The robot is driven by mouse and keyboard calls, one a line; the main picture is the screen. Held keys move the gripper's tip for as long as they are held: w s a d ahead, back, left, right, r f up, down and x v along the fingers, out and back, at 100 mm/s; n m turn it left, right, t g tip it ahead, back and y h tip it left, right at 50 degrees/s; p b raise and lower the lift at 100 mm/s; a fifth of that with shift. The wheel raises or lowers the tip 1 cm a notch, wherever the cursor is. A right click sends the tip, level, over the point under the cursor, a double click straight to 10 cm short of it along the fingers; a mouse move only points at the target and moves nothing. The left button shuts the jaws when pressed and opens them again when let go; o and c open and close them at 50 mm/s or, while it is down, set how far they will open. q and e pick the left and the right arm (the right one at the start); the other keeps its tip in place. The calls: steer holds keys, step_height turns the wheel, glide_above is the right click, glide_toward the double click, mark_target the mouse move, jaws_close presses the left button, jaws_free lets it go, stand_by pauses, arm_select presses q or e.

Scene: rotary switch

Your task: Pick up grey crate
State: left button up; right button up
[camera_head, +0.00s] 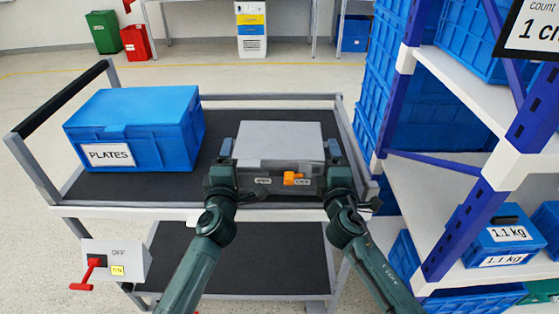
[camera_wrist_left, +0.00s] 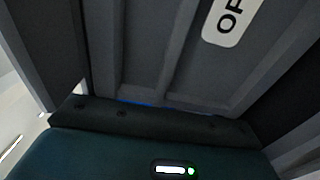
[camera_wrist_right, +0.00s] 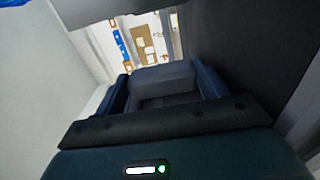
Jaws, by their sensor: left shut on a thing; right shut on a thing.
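The grey crate (camera_head: 279,138) is at the right part of the cart's black top, with a closed lid and an orange latch (camera_head: 292,178) on its front. My left gripper (camera_head: 226,150) is shut on the crate's left side, and my right gripper (camera_head: 334,150) is shut on its right side. In the left wrist view the crate's dark wall (camera_wrist_left: 150,45) fills most of the picture, with a cut-off white label. In the right wrist view a grey part sits between my fingers (camera_wrist_right: 163,85). I cannot tell whether the crate touches the cart top.
A blue box marked PLATES (camera_head: 135,125) stands on the cart (camera_head: 215,178) to the left. A switch box marked OFF with a red handle (camera_head: 95,265) is at the cart's front left. A shelf rack (camera_head: 450,170) with blue crates stands close on the right.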

arm_select(q)
steer(key=shift+c, duration=1.2)
arm_select(e)
steer(key=shift+c, duration=1.1)
arm_select(q)
steer(key=shift+r, duration=0.1)
arm_select(e)
steer(key=shift+r, duration=0.1)
